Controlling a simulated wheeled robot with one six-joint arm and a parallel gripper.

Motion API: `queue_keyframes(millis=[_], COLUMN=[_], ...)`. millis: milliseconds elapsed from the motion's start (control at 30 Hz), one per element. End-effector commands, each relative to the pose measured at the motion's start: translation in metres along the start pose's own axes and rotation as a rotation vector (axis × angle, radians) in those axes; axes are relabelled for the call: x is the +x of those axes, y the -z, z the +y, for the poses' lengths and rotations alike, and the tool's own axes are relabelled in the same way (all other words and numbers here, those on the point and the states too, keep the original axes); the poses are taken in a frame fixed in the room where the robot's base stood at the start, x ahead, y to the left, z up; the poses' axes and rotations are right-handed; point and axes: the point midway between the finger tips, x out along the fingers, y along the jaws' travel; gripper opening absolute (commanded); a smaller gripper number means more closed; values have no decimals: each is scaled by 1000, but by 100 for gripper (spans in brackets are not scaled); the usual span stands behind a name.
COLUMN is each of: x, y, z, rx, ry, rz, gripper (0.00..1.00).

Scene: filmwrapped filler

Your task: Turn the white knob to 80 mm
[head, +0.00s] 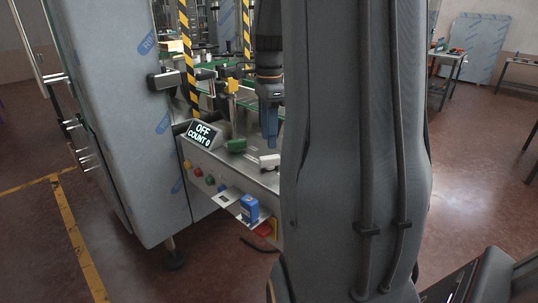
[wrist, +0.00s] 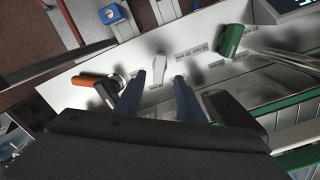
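The white knob (wrist: 160,68) shows in the wrist view as a pale lever on the light machine panel. It also shows in the head view (head: 268,160), partly cut off by my arm. My gripper (wrist: 159,78) has two blue fingers with a clear gap between them, and nothing is held. In the wrist view the knob appears between and just beyond the fingertips. In the head view my gripper (head: 270,146) points down, just above the knob. I cannot tell whether they touch. The scale labels by the knob are too small to read.
A green knob (wrist: 230,40) stands right of the white one, and an orange handle (wrist: 88,80) lies left. A display (head: 203,133) reads OFF, COUNT 0. Coloured buttons (head: 198,172) and a blue device (head: 249,207) are on the front. My arm hides much of the machine.

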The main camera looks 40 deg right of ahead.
Motion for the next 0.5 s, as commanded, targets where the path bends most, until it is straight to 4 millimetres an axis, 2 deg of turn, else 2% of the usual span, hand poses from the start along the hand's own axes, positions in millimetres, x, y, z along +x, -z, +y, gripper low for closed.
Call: queue_keyframes(millis=[300,500], x=[48,67], y=[-1,-1], z=[1,1], rx=[-4,-5], ry=[-4,-2], rz=[-1,0], gripper=[36,36])
